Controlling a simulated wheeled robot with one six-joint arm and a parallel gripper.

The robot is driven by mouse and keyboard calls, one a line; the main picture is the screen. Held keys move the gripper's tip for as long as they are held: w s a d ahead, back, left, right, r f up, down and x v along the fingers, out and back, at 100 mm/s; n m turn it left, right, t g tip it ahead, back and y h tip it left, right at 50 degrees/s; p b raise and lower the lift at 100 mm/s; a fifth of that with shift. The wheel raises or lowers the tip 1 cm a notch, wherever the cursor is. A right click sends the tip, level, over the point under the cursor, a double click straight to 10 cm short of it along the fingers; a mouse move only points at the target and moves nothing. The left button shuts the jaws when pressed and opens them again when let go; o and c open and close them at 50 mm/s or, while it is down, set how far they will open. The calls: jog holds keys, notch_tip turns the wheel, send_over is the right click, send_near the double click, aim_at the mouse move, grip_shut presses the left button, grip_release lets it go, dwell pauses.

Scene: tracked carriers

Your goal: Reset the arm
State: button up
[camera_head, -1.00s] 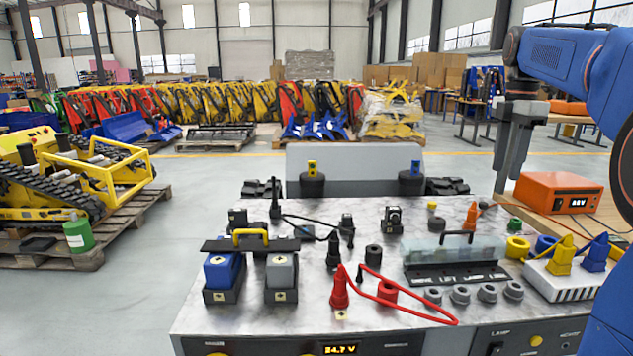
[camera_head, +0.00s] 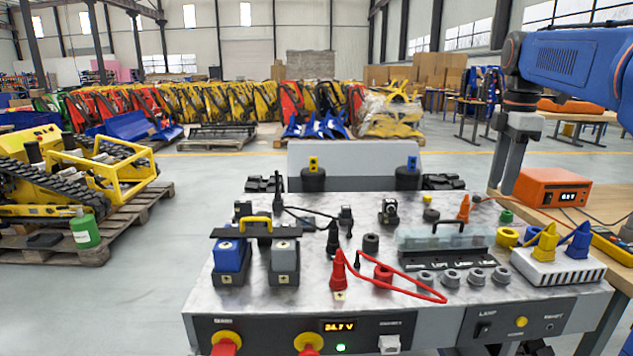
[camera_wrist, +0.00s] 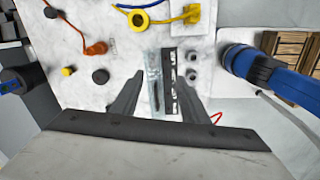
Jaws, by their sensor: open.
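My blue arm (camera_head: 570,65) comes in from the upper right of the head view. My gripper (camera_head: 503,190) hangs from it, fingers down, over the right back part of the bench top and left of the orange meter. The wrist view shows the gripper (camera_wrist: 160,77) with its two dark fingers apart and nothing between them. The clear-lidded case (camera_head: 440,240) with a black base shows beyond the fingers, below them on the bench. The fingers appear apart from everything on the bench.
The marble-topped bench (camera_head: 215,295) holds blue and grey battery blocks (camera_head: 230,262), a red cable (camera_head: 410,288), several grey rings and a white power strip (camera_head: 560,268). An orange meter (camera_head: 552,188) stands on a wooden table at right. A yellow tracked carrier (camera_head: 60,180) is at left.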

jog(key=s+a+f+m+t, duration=0.1)
jog(key=s+a+f+m, duration=0.3)
jog(key=s+f, duration=0.4)
jog(key=s+a+f+m+t, duration=0.1)
jog(key=s+a+f+m, duration=0.3)
jog(key=s+f, duration=0.5)
jog(key=s+a+f+m+t, duration=0.2)
jog(key=s+a+f+m, duration=0.2)
jog(key=s+f+m, duration=0.3)
jog(key=shift+s+a+f+m, duration=0.2)
jog(key=shift+s+f+m, duration=0.2)
jog(key=shift+s+f, duration=0.6)
jog(key=shift+s+r, duration=0.15)
jog(key=shift+r, duration=0.05)
